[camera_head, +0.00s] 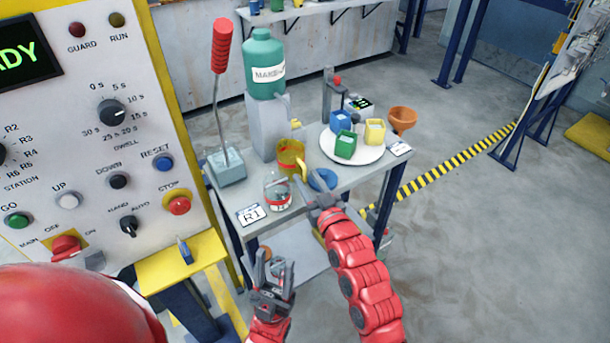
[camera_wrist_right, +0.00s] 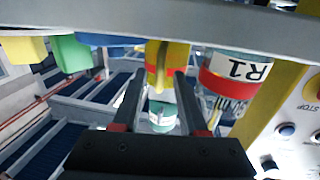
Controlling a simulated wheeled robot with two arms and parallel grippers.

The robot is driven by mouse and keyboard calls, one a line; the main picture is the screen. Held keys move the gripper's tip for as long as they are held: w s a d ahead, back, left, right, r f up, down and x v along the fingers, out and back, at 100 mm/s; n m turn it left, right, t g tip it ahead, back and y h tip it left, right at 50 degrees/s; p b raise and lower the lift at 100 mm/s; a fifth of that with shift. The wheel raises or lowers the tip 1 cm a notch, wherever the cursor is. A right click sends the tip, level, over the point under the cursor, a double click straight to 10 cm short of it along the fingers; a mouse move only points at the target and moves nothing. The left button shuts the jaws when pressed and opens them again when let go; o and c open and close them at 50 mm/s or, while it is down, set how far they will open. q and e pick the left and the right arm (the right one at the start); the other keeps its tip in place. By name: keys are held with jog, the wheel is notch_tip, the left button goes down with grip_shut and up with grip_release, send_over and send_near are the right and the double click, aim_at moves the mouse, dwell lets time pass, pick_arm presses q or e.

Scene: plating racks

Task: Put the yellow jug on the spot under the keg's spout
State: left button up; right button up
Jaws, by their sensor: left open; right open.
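The yellow jug (camera_head: 289,153), with a red band and a handle, stands on the rack's top in front of the keg's grey stand (camera_head: 268,125). The green keg (camera_head: 264,65) sits on that stand, with a small yellow spout piece (camera_head: 295,124) low at its side. I cannot tell if the jug is directly under it. My right gripper (camera_head: 314,190) is open near the jug's handle side. In the right wrist view the jug (camera_wrist_right: 167,62) shows beyond and between the open fingers (camera_wrist_right: 160,80); contact is unclear. My left gripper (camera_head: 274,270) is open and empty, low in front.
A clear jar with a red band (camera_head: 278,192) stands close left of the jug. A blue round piece (camera_head: 322,179) lies to the right. A white round tray (camera_head: 368,154) holds blue, green and yellow containers. A red-handled lever (camera_head: 222,50) stands at the left; an orange funnel (camera_head: 402,118) at the right.

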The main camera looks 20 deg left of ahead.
jog(key=b+v, duration=0.1)
jog(key=v, duration=0.9)
